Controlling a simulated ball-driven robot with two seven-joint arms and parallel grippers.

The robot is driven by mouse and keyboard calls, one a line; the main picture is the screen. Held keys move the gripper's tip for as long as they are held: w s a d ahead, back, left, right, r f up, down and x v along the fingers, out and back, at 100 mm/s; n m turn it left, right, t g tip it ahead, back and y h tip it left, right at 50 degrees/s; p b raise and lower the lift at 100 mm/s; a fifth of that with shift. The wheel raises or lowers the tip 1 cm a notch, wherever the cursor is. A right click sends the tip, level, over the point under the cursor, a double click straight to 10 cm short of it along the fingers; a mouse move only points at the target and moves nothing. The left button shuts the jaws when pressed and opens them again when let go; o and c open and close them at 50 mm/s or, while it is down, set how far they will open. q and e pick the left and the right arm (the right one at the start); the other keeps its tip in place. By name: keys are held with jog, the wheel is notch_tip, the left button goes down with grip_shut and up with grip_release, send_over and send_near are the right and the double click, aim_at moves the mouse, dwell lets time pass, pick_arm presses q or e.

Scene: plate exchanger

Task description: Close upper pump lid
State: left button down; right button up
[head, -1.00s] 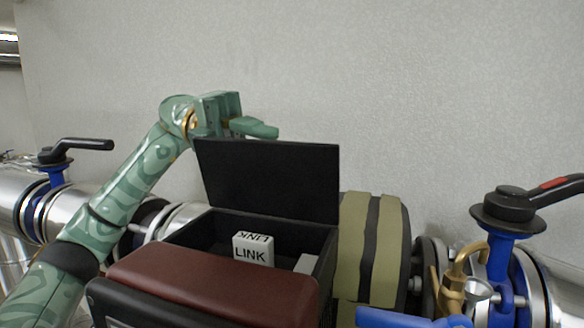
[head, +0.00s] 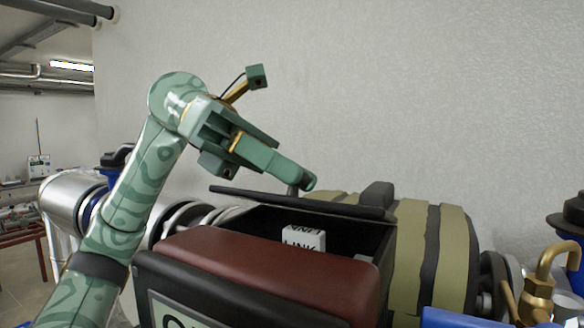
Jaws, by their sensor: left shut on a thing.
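The upper pump lid (head: 270,198) is a thin black plate over the back of the open black pump box (head: 372,238). I see it almost edge-on, close to level but still tilted, with a gap above the box's front part. My left gripper (head: 303,183) reaches in from the left above the lid and is shut, with its fingertips at the lid's top side. The exact grip on the lid is partly hidden by the fingers. Inside the box a white block marked LINK (head: 303,238) shows through the gap. My right gripper is not in view.
A dark red padded cover (head: 265,275) lies in front of the box. An olive-banded motor body (head: 432,250) stands to the right, with a brass fitting (head: 540,285) and blue valve parts beyond. Steel pipes run left. The wall behind is bare.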

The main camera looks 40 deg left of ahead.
aim_at(261, 193)
pick_arm(q)
jog(key=shift+s+d+f+m+t+y+b, duration=0.1)
jog(key=shift+s+f+m+t+y+b, duration=0.05)
jog(key=shift+s+f+m+t+b, duration=0.3)
jog(key=shift+s+d+f+m+t+y+b, duration=0.1)
jog(key=shift+f+m+t+b, duration=0.1)
jog(key=shift+f+m+b, duration=0.3)
jog(key=shift+s+f+m+t+y+b, duration=0.15)
jog(key=shift+s+f+m+t+b, duration=0.15)
jog(key=shift+f+m+t+b, duration=0.15)
jog(key=shift+f, duration=0.1)
jog(key=c, duration=1.3)
grip_release()
jog(key=shift+o, duration=0.2)
